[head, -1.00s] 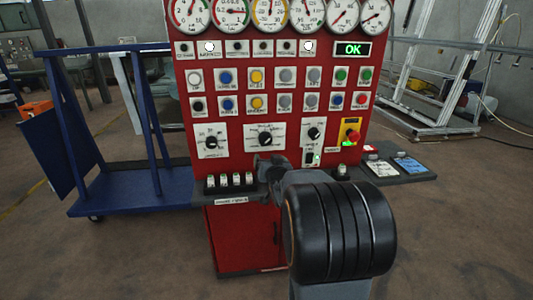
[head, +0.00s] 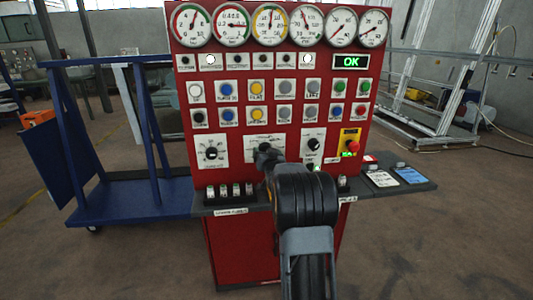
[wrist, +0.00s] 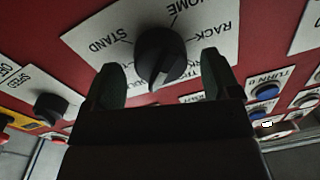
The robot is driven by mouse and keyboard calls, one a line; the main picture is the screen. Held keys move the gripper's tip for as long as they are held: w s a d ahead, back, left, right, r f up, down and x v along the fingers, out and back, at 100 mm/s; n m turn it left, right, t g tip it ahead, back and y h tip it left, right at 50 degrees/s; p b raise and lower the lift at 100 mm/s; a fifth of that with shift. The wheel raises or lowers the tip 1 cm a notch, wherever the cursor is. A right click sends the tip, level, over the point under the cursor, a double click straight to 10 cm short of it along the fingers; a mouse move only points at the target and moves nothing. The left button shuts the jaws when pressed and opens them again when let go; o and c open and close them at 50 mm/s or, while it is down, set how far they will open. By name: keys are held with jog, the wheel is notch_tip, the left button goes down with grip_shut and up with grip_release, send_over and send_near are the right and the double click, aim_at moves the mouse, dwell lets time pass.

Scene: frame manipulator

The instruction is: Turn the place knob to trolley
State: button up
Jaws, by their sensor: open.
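The place knob (wrist: 160,55) is black and round with a raised grip bar. It sits on a white plate (wrist: 95,32) marked STAND, HOME and RACK; further lettering is partly hidden by my gripper. A pale mark on the knob points toward the bottom of the wrist view, at the hidden lettering. My gripper (wrist: 163,78) is open, with one finger on each side of the knob. Gaps show beside the knob, so it is not clamped. In the head view, my gripper (head: 265,153) covers the knob, and only the plate's edges (head: 249,143) show.
The red panel (head: 235,175) carries gauges, buttons and other knobs. A left knob (head: 211,153), a right knob (head: 313,144) and a red emergency button (head: 352,146) flank the place knob. A grey shelf (head: 265,198) with switches juts out below. A blue trolley (head: 135,200) stands left.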

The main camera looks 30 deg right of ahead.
jog(key=shift+w+d, duration=0.2)
jog(key=shift+w, duration=0.2)
jog(key=shift+c, duration=0.3)
jog(key=c, duration=0.9)
jog(key=shift+o, duration=0.2)
jog(key=shift+f+n+b, duration=0.1)
jog(key=shift+n+b, duration=0.2)
jog(key=shift+b, duration=0.1)
